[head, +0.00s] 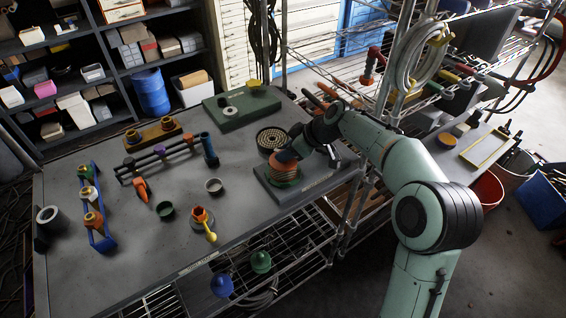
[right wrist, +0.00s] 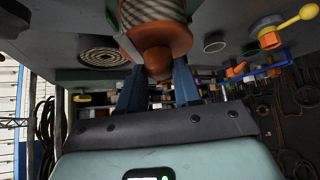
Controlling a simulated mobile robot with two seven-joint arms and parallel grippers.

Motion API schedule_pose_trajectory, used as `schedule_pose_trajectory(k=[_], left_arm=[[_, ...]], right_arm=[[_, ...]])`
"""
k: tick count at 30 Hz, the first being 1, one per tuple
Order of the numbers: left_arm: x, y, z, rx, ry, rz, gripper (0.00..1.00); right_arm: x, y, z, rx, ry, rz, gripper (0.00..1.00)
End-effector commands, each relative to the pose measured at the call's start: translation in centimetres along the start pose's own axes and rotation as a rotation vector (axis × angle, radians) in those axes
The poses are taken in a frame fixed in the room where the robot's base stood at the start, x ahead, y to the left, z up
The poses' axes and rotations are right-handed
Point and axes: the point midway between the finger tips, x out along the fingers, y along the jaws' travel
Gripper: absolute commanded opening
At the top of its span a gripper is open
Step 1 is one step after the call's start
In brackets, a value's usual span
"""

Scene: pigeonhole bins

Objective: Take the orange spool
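The orange spool (head: 284,174) stands on a grey-green block (head: 322,180) near the table's right edge. In the right wrist view its orange flange and hub (right wrist: 157,52) show with grey-brown cord wound beyond them. My right gripper (head: 287,156) is right at the top of the spool, coming from the upper right. In the right wrist view its two blue-grey fingers (right wrist: 158,76) are apart, one on each side of the hub, with a small gap visible. Contact cannot be made out. My left gripper is not in view.
A round coiled disc (head: 271,138) lies just behind the spool. A grey cup (head: 213,186) and an orange piece with a yellow handle (head: 203,220) stand to the left. A wire rack (head: 377,120) borders the table's right side.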

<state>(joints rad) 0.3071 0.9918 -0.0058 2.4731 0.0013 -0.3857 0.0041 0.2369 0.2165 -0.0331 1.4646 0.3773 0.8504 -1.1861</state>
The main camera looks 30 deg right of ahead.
Motion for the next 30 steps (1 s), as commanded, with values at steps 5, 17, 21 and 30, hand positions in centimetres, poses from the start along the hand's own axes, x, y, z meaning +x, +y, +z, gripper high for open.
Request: schedule_pose_trajectory(k=[5, 17, 21, 30], left_arm=[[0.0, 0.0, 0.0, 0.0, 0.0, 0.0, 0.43], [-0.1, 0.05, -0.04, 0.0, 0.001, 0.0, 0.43], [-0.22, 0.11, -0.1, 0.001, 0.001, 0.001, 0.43], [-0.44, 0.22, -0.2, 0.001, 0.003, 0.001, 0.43]], right_arm=[[-0.04, 0.01, -0.03, 0.0, 0.001, 0.001, 0.09], [-0.19, 0.01, -0.15, 0.0, 0.001, 0.001, 0.09], [-0.36, 0.01, -0.31, -0.001, 0.001, 0.001, 0.09], [-0.72, 0.01, -0.62, -0.001, 0.001, 0.001, 0.09]])
